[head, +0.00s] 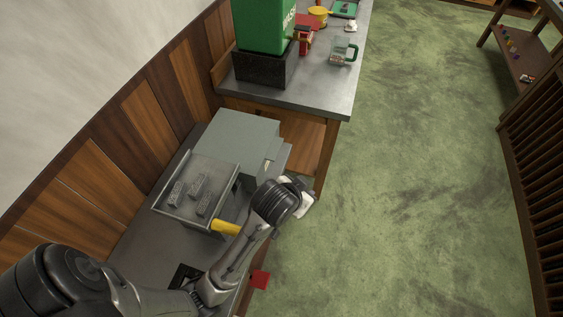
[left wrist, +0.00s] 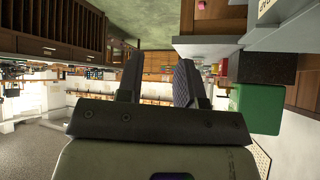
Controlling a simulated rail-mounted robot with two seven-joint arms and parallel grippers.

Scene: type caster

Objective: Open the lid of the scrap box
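A grey metal box (head: 240,132) with a flat, closed top stands on the bench in the head view; it may be the scrap box, but I cannot be sure. In front of it is a grey tray (head: 226,170) holding several dark metal bars. A yellow handle (head: 225,228) sticks out near the tray's lower corner. My left arm reaches past the bench's front edge, with its wrist to the right of the tray. The left gripper (left wrist: 158,62) is open and empty in the left wrist view. In the head view its fingers are mostly hidden behind the wrist. My right gripper is not in view.
A further table (head: 305,98) carries a green container (head: 265,25) in a dark base, a clear jug (head: 343,52) with a green handle and a yellow pot (head: 318,14). A wooden panelled wall closes the left side. The green floor (head: 430,180) is clear.

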